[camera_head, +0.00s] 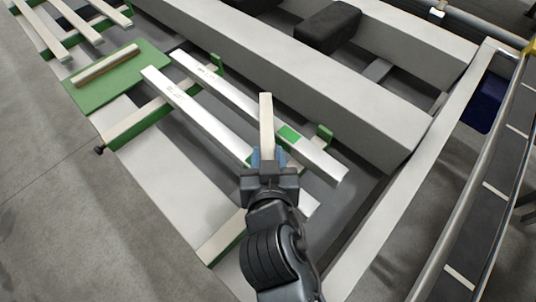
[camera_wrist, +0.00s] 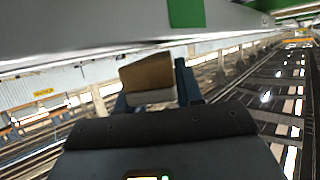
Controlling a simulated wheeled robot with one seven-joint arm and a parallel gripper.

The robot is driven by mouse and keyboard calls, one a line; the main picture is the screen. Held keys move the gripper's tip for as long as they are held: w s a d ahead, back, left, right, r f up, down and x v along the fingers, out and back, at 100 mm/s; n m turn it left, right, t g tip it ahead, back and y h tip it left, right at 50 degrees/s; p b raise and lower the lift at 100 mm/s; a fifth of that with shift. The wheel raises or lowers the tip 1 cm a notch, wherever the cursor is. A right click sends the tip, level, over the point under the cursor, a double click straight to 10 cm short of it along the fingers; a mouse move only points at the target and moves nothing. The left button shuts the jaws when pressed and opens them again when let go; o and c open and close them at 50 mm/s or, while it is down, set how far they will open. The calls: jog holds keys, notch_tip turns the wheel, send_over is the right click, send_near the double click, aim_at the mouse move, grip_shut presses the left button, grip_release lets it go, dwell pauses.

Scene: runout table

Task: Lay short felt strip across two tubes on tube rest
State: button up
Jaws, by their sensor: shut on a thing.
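My gripper (camera_head: 268,160) is shut on a pale beige strip (camera_head: 266,118), which sticks out beyond the fingers. In the wrist view the tan end of the strip (camera_wrist: 148,76) sits between the blue-grey fingers. Two pale tubes, the left one (camera_head: 195,108) and the right one (camera_head: 240,98), lie side by side on the tube rest (camera_head: 138,121), whose crossbars are beige and green. The right tube has a green patch (camera_head: 289,134). The strip appears over the tubes near their near ends; whether it touches them I cannot tell. My gripper hides part of the left tube.
A green pad (camera_head: 75,98) with another beige strip (camera_head: 105,65) lies at upper left. Large grey beams run behind the tubes, with a black block (camera_head: 328,27) among them. A metal rail (camera_head: 470,165) runs along the right. Small green stops stand on the rest beside the right tube.

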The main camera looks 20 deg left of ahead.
jog(key=shift+f+b, duration=0.5)
jog(key=shift+f, duration=0.05)
jog(key=o, duration=1.2)
jog(key=shift+s, duration=0.1)
